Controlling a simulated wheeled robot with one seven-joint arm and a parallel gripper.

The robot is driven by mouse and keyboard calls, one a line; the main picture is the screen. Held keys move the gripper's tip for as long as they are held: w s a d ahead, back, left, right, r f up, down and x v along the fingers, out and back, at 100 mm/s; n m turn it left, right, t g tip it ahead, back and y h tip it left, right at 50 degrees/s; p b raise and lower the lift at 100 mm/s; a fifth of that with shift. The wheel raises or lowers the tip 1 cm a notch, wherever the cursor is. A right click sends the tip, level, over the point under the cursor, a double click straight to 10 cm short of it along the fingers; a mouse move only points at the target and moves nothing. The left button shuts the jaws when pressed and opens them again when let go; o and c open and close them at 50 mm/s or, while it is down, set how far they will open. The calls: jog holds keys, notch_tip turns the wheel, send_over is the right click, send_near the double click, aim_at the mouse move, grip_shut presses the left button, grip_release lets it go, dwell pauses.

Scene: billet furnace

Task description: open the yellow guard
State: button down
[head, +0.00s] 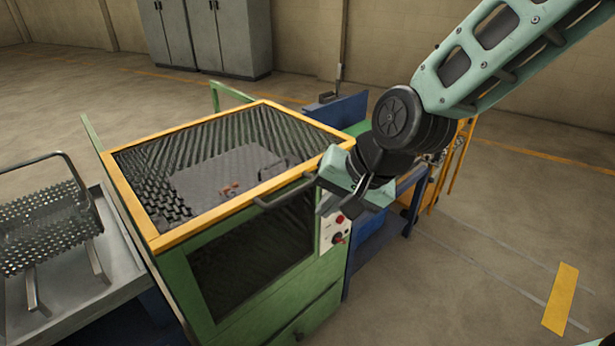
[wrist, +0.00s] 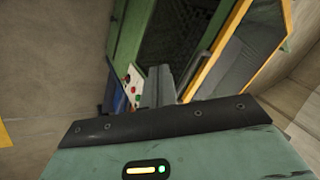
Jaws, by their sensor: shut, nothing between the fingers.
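The yellow guard (head: 211,228) is a yellow-edged frame with a dark see-through panel. It lies flat over the top of the green machine (head: 190,290), looking closed. A dark bar handle (head: 285,192) runs along its front edge. In the wrist view, the guard's yellow edge (wrist: 216,55) crosses the right half. My gripper (head: 328,203) is shut and empty by the machine's front right corner, just right of the handle. Its fingers (wrist: 160,84) also show in the wrist view, close to the guard's edge; I cannot tell whether they touch it.
A control panel with red buttons (head: 339,219) is on the machine's right front, just below my gripper. A metal table (head: 85,285) with a perforated basket (head: 45,220) stands at left. Grey cabinets (head: 205,35) stand behind. The floor at right front is clear.

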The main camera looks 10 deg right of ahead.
aim_at(302, 176)
jog(key=w+d+r+m+t+y, duration=0.1)
jog(key=w+d+m+t, duration=0.3)
jog(key=w+m, duration=0.55)
jog(key=w+a+f, duration=0.1)
jog(key=w+f, duration=0.1)
jog(key=w+a+f+n, duration=0.1)
jog(key=w+a+f, duration=0.1)
jog(key=w, duration=0.1)
jog(key=w+a+f+n, duration=0.1)
jog(key=w+f, duration=0.1)
jog(key=w, duration=0.1)
jog(key=shift+a+f, duration=0.25)
jog(key=shift+a, duration=0.05)
